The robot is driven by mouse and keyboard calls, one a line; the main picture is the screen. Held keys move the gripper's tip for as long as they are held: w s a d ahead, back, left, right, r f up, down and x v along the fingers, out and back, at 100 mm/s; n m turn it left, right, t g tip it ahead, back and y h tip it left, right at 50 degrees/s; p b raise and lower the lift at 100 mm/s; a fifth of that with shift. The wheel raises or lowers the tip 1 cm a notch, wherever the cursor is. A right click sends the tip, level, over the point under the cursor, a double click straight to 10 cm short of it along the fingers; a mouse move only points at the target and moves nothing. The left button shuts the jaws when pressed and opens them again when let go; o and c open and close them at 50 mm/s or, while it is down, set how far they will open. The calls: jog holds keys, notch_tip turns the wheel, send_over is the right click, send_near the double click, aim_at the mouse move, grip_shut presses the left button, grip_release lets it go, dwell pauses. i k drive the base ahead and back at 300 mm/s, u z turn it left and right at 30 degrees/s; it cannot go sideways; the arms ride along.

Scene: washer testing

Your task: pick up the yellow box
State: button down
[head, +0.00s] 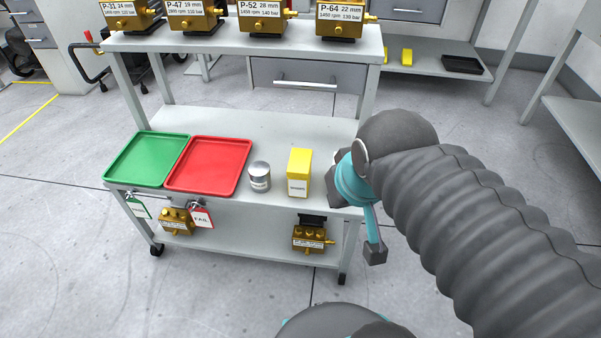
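The yellow box (300,165) stands upright on the cart's middle shelf, near its front right part. It has a white label with dark print on its front. My gripper (338,180) is just right of the box in the picture, at the end of my dark ribbed arm.
A silver can (259,177) stands left of the box. A red tray (208,165) and a green tray (147,160) lie further left, both empty. Brass pumps (258,18) line the top shelf, close above. The shelf behind the box (270,127) is clear.

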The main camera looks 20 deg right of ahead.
aim_at(299, 172)
jog(key=z, duration=3)
jog(key=k, duration=1.55)
jog(key=u, duration=1.1)
